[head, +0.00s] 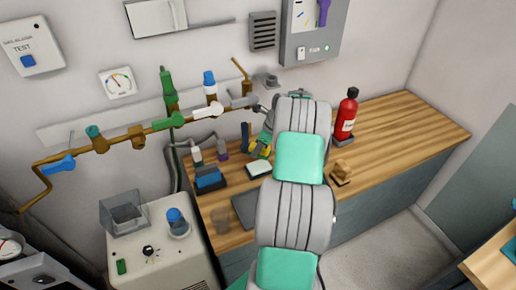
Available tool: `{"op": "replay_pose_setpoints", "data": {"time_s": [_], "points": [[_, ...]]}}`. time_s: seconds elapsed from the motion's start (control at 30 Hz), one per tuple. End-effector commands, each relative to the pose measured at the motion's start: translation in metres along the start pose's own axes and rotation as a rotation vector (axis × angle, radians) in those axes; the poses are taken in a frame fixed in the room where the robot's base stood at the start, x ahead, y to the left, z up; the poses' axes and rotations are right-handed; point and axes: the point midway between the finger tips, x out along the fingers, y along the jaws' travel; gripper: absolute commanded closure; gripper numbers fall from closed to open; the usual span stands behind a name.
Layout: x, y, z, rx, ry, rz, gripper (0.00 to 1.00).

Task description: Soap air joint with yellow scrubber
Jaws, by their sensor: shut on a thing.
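My gripper (264,138) is over the back of the wooden counter, below the right end of the pipe, and my grey and green arm hides much of it. A small yellow thing (261,149), which looks like the yellow scrubber, shows at the fingertips. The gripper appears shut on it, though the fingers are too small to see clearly. A brown pipe (107,143) with joints and blue, green, white and grey handles runs along the wall above. I cannot tell which joint is the air joint. The grey handle (243,102) is at the end closest to the gripper.
A red extinguisher (346,116) and a tan object (342,172) are to the right. The counter's right end (420,125) is clear.

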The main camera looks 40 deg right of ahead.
Motion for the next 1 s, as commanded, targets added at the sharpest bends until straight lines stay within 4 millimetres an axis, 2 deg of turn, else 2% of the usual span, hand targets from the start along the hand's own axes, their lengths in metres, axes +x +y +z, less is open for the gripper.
{"op": "replay_pose_setpoints", "data": {"time_s": [0.5, 1.0], "points": [[0.052, 0.0, -0.022, -0.001, 0.001, 0.001, 0.88], [0.055, 0.001, -0.023, -0.002, 0.001, 0.001, 0.88]]}}
